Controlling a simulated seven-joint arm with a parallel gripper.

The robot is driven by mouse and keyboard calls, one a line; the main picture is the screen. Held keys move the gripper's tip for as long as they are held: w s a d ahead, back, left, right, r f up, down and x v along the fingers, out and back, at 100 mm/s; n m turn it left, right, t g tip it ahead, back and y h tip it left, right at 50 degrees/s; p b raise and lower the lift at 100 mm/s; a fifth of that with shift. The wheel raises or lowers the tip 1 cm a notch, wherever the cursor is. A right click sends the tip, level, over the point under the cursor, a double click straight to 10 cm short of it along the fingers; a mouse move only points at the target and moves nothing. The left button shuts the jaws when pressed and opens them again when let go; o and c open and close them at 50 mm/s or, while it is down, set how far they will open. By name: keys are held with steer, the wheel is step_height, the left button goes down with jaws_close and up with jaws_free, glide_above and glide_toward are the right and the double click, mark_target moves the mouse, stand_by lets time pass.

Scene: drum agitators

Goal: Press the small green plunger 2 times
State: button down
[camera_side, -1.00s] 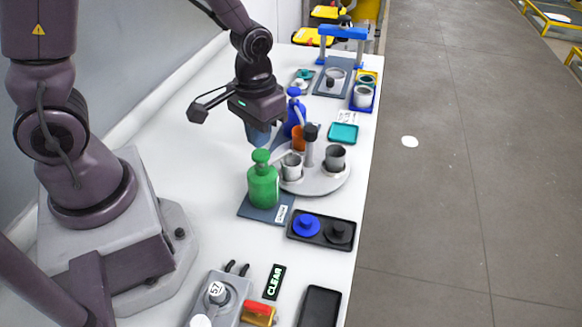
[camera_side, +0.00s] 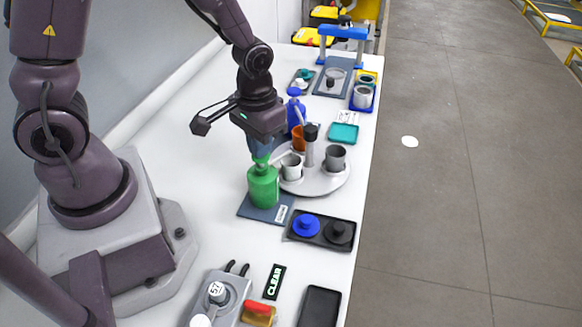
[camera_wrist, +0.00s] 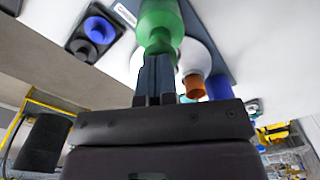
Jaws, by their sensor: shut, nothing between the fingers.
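A green bottle (camera_side: 263,186) with a green plunger (camera_side: 262,158) on top stands on a dark blue plate (camera_side: 272,211) in the side view. My gripper (camera_side: 261,150) is directly above it, pointing down, with its fingers shut and their tips at the plunger top. In the wrist view the shut fingers (camera_wrist: 155,80) reach the green plunger (camera_wrist: 158,42), with the green bottle (camera_wrist: 160,15) beyond it. The fingers partly hide the plunger, so I cannot tell exactly how far it is pressed.
A grey round tray (camera_side: 325,183) with cups stands close on the right. A blue bottle (camera_side: 295,108) and an orange cup (camera_side: 298,138) are behind. A black tray (camera_side: 320,240) with blue and black knobs is in front. The white table left of the bottle is clear.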

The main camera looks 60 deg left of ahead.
steer(key=shift+f, duration=0.75)
steer(key=shift+r, duration=0.95)
steer(key=shift+f, duration=0.15)
